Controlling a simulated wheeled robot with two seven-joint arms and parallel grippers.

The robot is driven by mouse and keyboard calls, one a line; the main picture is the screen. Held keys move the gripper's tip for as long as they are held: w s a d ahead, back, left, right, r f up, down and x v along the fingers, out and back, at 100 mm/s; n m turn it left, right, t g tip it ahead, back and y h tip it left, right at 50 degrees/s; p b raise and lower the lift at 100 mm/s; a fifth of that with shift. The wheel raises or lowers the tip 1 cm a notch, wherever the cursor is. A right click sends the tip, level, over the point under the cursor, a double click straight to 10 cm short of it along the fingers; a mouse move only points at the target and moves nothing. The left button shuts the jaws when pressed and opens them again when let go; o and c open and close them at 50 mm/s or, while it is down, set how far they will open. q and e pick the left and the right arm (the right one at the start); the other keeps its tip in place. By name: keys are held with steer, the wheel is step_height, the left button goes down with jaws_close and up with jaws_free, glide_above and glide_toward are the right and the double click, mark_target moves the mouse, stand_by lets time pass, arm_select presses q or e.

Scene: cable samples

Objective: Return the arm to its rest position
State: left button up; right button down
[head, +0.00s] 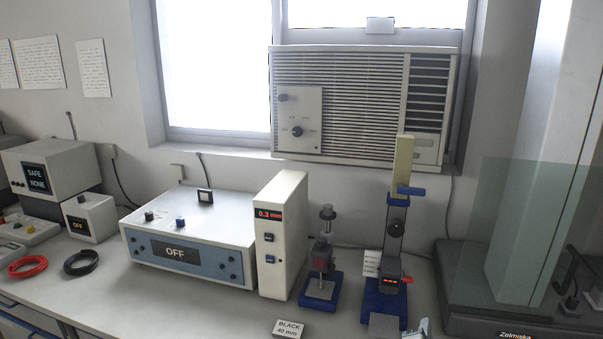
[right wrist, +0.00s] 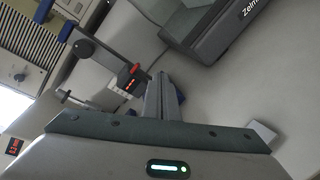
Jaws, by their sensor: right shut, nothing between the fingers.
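My right gripper (right wrist: 163,88) shows in the right wrist view with its two grey fingers together and nothing between them. It is over the bench, in front of the blue stand with the red display (head: 389,282). In the head view only small grey pieces show at the bottom edge in front of that stand, and I cannot make out the fingers there. The same stand also shows in the right wrist view (right wrist: 129,80), beyond the fingertips and apart from them as far as I can tell. My left gripper is not in view.
A tall 0.3 mm gauge (head: 280,240), a smaller blue-based stand (head: 321,265) and an OFF box (head: 185,245) stand on the bench. A BLACK 40 mm card (head: 288,328) lies in front. Red (head: 27,266) and black (head: 81,263) cable coils lie left. The dark Zelmiska machine (head: 480,300) is right.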

steer(key=s+a+f+m+g+y, duration=0.2)
steer(key=s+f+m+g, duration=0.2)
steer(key=s+f+m, duration=0.55)
steer(key=s+a+f+m+g+y, duration=0.2)
steer(key=s+m, duration=0.1)
steer(key=s, duration=0.8)
steer(key=s+a+f+m+g+y, duration=0.1)
steer(key=s+a+f+m+g, duration=0.15)
steer(key=s, duration=0.85)
steer(key=s+a+f+m+g+y, duration=0.1)
steer(key=s+a+m+g+y, duration=0.15)
steer(key=s, duration=0.85)
step_height(320, 180, down, 30)
steer(key=s+g+b, duration=0.1)
steer(key=s, duration=0.1)
steer(key=s+d+f+g+h+b, duration=0.1)
steer(key=s+d+f, duration=0.2)
steer(key=s+f, duration=1.4)
steer(key=shift+s+d+f, duration=0.2)
steer(key=shift+s+f, duration=0.05)
steer(key=shift+f, duration=0.25)
